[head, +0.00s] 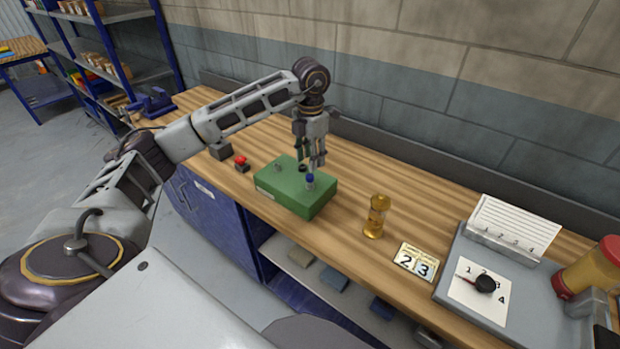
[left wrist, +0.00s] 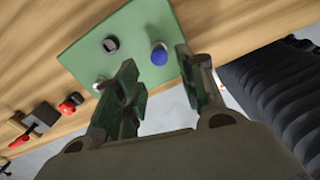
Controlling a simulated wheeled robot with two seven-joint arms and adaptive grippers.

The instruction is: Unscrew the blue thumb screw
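The blue thumb screw (head: 310,179) stands upright on the top of a green box (head: 290,196) on the workbench. In the left wrist view the screw's round blue head (left wrist: 159,55) lies beyond the fingertips, and the green plate (left wrist: 130,32) is around it. My left gripper (head: 314,165) points down above the box, close to the screw. In the left wrist view my left gripper (left wrist: 158,68) has its fingers spread with nothing between them. Whether a fingertip touches the box cannot be told. My right gripper is not in view.
A black knob (left wrist: 110,45) and a light metal post (left wrist: 100,83) also stand on the box. A red button (head: 241,161) is to its left. A wall runs behind the bench.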

